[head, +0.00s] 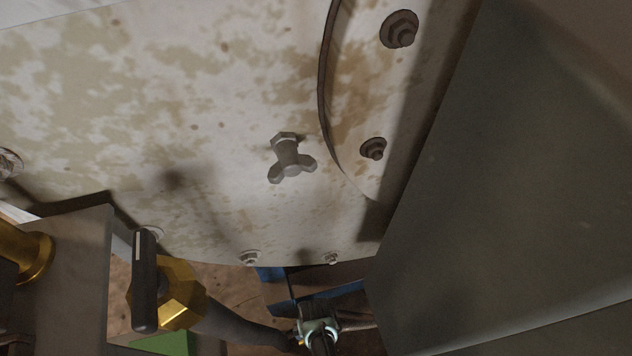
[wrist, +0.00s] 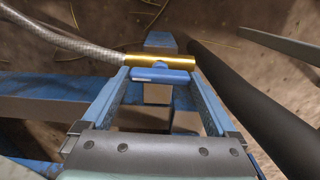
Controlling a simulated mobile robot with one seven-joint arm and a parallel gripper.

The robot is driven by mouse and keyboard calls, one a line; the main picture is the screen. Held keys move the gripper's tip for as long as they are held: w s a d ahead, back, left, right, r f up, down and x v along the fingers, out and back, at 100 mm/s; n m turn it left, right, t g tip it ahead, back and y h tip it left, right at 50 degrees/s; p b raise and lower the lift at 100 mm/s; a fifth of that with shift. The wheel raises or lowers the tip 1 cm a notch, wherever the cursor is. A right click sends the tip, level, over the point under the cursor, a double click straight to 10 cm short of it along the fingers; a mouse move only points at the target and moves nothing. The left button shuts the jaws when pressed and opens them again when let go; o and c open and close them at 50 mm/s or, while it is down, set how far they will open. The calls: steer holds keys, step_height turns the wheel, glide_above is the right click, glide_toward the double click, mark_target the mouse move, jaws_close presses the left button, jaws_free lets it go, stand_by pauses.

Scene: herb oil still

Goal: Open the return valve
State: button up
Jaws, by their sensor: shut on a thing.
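In the wrist view my gripper (wrist: 161,78) has its two blue-grey fingers on either side of a short blue handle (wrist: 162,75). The jaws are shut on this handle, with the fingertips at its two ends. A brass valve body (wrist: 150,61) lies across just beyond the handle, with a braided metal hose (wrist: 62,40) running from its left end. I take this brass valve with the blue handle to be the return valve; no label shows. The fingers hide part of the handle's ends. In the head view I cannot make out the handle.
Blue frame bars (wrist: 50,83) run beneath the valve, and a thick dark pipe (wrist: 250,105) passes close on the right. In the head view a stained pale vessel (head: 120,100) with a three-lobed knob (head: 291,165) fills the top. A brass fitting with a black handle (head: 144,280) stands lower left.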

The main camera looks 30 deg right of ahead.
stand_by(0.5)
steer(key=o, duration=1)
step_height(320, 180, up, 13)
steer(key=p, duration=0.8)
